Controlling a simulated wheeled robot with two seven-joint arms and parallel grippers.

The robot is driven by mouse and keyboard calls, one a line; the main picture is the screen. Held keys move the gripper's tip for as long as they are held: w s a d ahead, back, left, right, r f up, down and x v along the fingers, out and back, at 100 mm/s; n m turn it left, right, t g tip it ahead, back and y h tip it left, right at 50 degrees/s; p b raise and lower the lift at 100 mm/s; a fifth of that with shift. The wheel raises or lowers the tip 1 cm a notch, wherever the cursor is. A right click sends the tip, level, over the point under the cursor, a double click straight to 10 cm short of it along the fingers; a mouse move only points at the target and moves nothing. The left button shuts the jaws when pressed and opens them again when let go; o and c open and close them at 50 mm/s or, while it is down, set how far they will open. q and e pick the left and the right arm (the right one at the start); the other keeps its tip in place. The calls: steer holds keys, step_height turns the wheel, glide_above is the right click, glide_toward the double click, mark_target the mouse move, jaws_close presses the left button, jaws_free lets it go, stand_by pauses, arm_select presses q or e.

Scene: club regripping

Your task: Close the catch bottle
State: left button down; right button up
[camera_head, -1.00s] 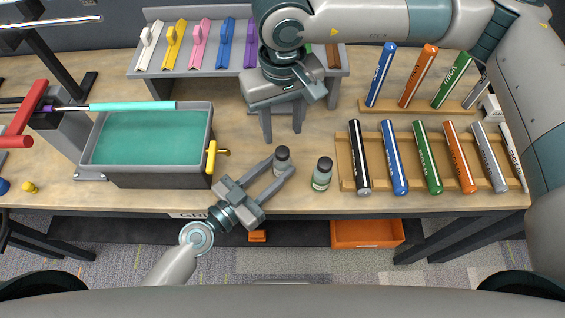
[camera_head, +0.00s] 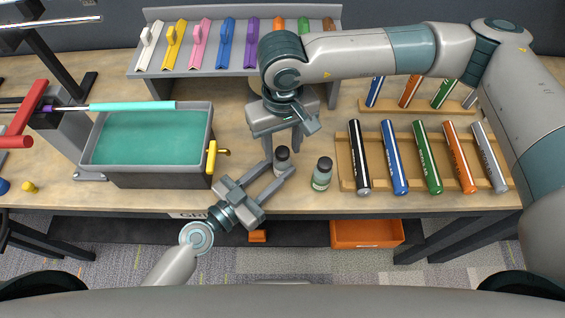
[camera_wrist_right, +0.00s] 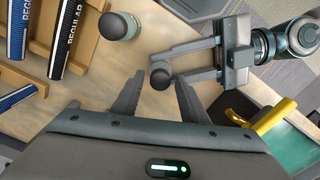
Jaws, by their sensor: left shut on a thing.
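A small bottle with a dark top (camera_head: 282,158) stands near the table's front edge, between the fingers of my left gripper (camera_head: 282,170), which is shut on it. I take it for the catch bottle; the frames carry no name for it. My right gripper (camera_head: 284,147) points down just above and behind that bottle. In the right wrist view the bottle's dark round top (camera_wrist_right: 160,72) shows between the open right fingertips, with the left gripper's fingers (camera_wrist_right: 190,62) around it. I cannot tell whether the top is a seated cap.
A second, labelled bottle (camera_head: 322,173) stands to the right, close to the left fingertips. A wooden rack (camera_head: 347,175) of coloured grips is further right. A grey tank (camera_head: 150,180) of green liquid with a yellow tap (camera_head: 213,157) stands left. A grey shelf (camera_head: 150,74) is behind.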

jaws_close()
